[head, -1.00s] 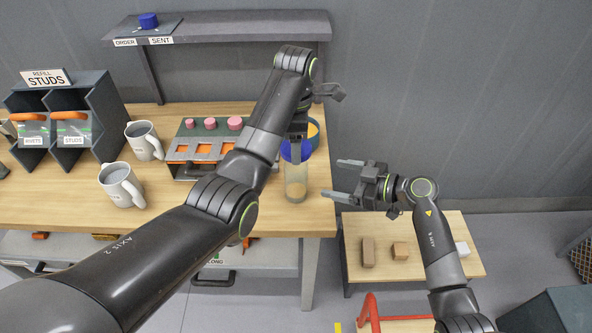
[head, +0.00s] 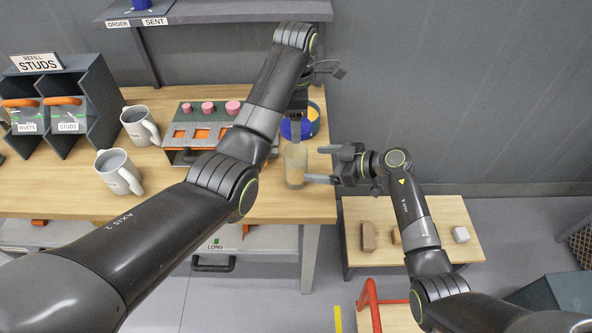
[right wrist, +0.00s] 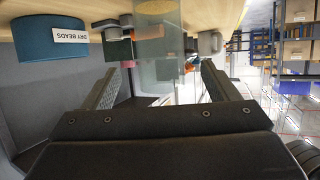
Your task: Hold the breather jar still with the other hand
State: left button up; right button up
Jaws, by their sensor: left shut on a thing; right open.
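The breather jar (head: 296,168) is a clear cylinder with tan contents low inside, upright near the bench's right end. Its blue lid (head: 290,131) shows at the jar's top, under my left gripper (head: 298,122), which is shut on it. I cannot tell whether lid and jar touch. My right gripper (head: 319,165) is open, at the jar's right side with its fingers pointing left. In the right wrist view the jar (right wrist: 158,65) appears between the two open fingers, with space on both sides.
A blue container with yellow inside (head: 314,116) stands behind the jar; the right wrist view shows a blue container labelled DRY BEADS (right wrist: 55,42). A grey rack with pink knobs (head: 195,139) and two mugs (head: 118,172) stand left. A low table (head: 435,220) is at right.

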aim_at(307, 163)
jog(key=x, duration=0.7)
jog(key=shift+a+f, duration=0.1)
jog(key=shift+c, duration=0.4)
jog(key=c, duration=1.4)
pick_arm(q)
jog(key=shift+f, duration=2.5)
jog(key=shift+f, duration=0.85)
jog(key=shift+f, duration=0.55)
